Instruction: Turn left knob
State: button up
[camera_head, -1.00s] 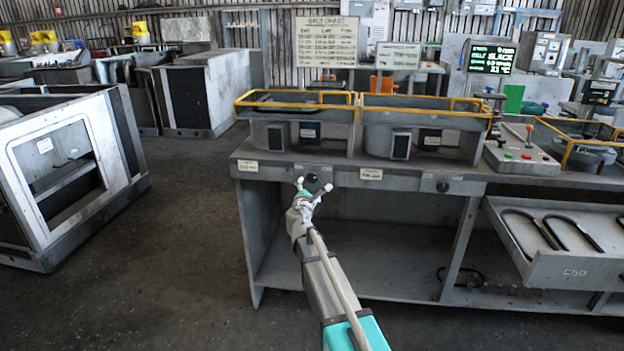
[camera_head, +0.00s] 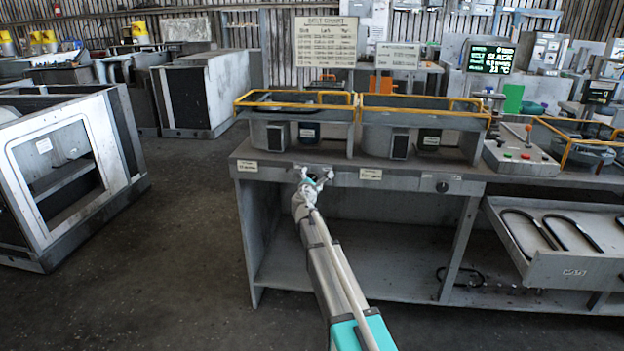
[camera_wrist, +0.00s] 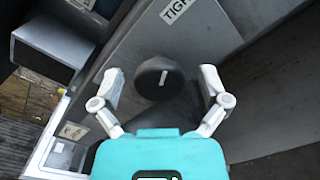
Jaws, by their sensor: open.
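The left knob (camera_wrist: 157,79) is a round black knob with a white line, on the grey front panel of the bench. In the wrist view it sits between the two white fingers of my gripper (camera_wrist: 161,83), with a gap on each side. The fingers are open and hold nothing. The knob's white line is nearly upright in that view, tilted slightly. In the head view my gripper (camera_head: 314,170) is at the bench front and hides the left knob. A second black knob (camera_head: 442,187) is farther right on the same panel.
The grey bench (camera_head: 215,170) carries bins with yellow rails (camera_head: 420,110) above the panel. A label (camera_wrist: 177,9) is just above the knob. An open drawer (camera_head: 560,268) with curved dark parts juts out at right. Floor (camera_head: 170,270) to the left is clear.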

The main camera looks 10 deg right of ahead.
jog(key=c, duration=1.1)
jog(key=shift+c, duration=0.2)
jog(key=shift+m, duration=0.4)
jog(key=m, duration=0.5)
jog(key=shift+d+f, duration=0.1)
jog(key=m, duration=0.6)
jog(key=shift+f, duration=0.1)
jog(key=o, duration=1.1)
jog(key=shift+o, duration=0.2)
